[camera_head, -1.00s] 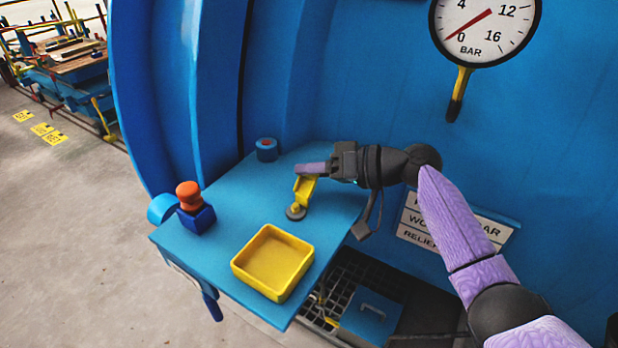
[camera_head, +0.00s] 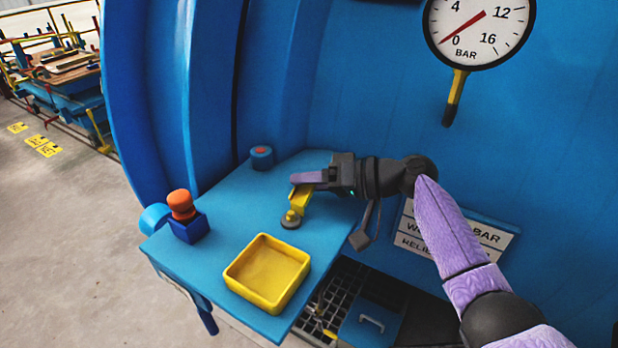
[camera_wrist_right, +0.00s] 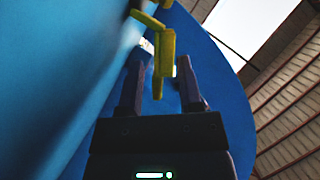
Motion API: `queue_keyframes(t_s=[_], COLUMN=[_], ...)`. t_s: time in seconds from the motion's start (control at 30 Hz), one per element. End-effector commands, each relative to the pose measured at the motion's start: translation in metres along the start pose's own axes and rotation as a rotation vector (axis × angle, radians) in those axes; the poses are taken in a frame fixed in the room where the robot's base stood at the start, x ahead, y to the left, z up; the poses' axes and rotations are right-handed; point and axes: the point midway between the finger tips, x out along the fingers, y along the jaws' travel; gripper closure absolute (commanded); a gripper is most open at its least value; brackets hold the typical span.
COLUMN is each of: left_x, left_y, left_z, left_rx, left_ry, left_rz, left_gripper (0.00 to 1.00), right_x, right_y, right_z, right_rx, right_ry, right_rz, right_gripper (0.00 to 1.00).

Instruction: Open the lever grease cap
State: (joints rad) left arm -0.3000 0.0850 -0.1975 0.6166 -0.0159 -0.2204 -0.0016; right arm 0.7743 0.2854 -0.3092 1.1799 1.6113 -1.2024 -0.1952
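The yellow lever (camera_head: 300,200) of the grease cap rises at a tilt from a round grey base (camera_head: 290,223) on the blue shelf. My right gripper (camera_head: 303,180) is at the lever's upper end, its fingers reaching in from the right. In the right wrist view the yellow lever (camera_wrist_right: 166,55) lies between the two spread fingers (camera_wrist_right: 160,80), with visible gaps on both sides. The right gripper looks open around it. In the head view the fingers hide the lever's top. My left gripper is not in view.
The blue shelf (camera_head: 225,240) holds a yellow tray (camera_head: 266,300), an orange knob on a blue block (camera_head: 183,212) and a short blue cylinder (camera_head: 262,157). A pressure gauge (camera_head: 478,30) is on the blue wall behind. Open floor is at left.

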Motion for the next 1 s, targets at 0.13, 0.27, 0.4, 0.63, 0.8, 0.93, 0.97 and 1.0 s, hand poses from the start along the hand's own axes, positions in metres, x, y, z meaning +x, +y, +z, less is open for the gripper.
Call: queue_keyframes(t_s=[0.13,0.27,0.4,0.63,0.8,0.93,0.97,1.0], left_x=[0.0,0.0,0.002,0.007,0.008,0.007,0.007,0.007], left_y=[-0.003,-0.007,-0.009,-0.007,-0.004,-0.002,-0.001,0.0], left_z=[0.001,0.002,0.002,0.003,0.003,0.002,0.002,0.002], left_rx=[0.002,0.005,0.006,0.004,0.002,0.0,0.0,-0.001], left_ry=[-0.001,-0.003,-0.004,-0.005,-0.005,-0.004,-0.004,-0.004], left_rz=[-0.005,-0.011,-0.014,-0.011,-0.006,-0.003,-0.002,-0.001], left_gripper=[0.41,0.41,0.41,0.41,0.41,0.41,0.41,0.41], right_x=[0.0,-0.005,-0.037,-0.088,-0.1,-0.1,-0.1,-0.1], right_y=[-0.002,-0.002,0.0,0.001,-0.001,-0.001,-0.001,-0.001], right_z=[-0.002,-0.002,-0.002,-0.001,-0.001,-0.001,-0.001,-0.001], right_rx=[-0.002,-0.002,-0.003,-0.001,-0.002,-0.002,-0.002,-0.002], right_ry=[0.004,0.007,0.008,0.005,0.004,0.004,0.004,0.004], right_rz=[-0.003,-0.004,0.0,0.0,-0.002,-0.003,-0.003,-0.003], right_gripper=[0.53,0.53,0.53,0.53,0.53,0.53,0.53,0.53])
